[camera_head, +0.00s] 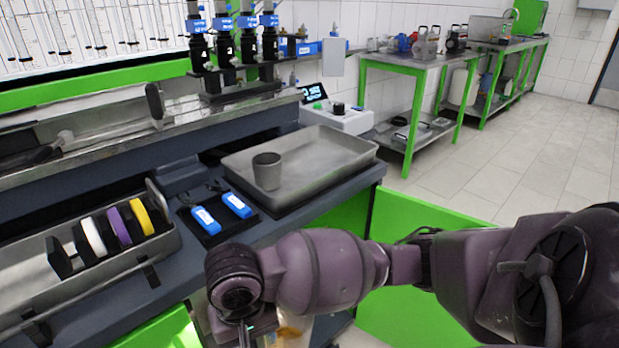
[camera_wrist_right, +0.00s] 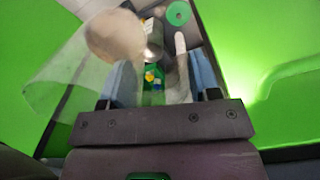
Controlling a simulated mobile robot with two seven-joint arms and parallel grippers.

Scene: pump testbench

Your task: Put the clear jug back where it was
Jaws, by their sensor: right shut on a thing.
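The clear jug (camera_wrist_right: 72,72) shows in the right wrist view as a see-through wall with a beige round patch at its top. My right gripper (camera_wrist_right: 162,68) has its two blue-grey fingers on either side of a pale part that looks like the jug's handle, and it is shut on it. In the head view a pale bit of the jug (camera_head: 303,328) shows at the bottom edge, low in front of the bench; my arm hides most of it. My left gripper is in neither view.
A metal tray (camera_head: 335,145) with a grey cup (camera_head: 267,172) stands on the bench. Green panels (camera_head: 425,240) flank a low opening. Bottles (camera_wrist_right: 152,80) show inside.

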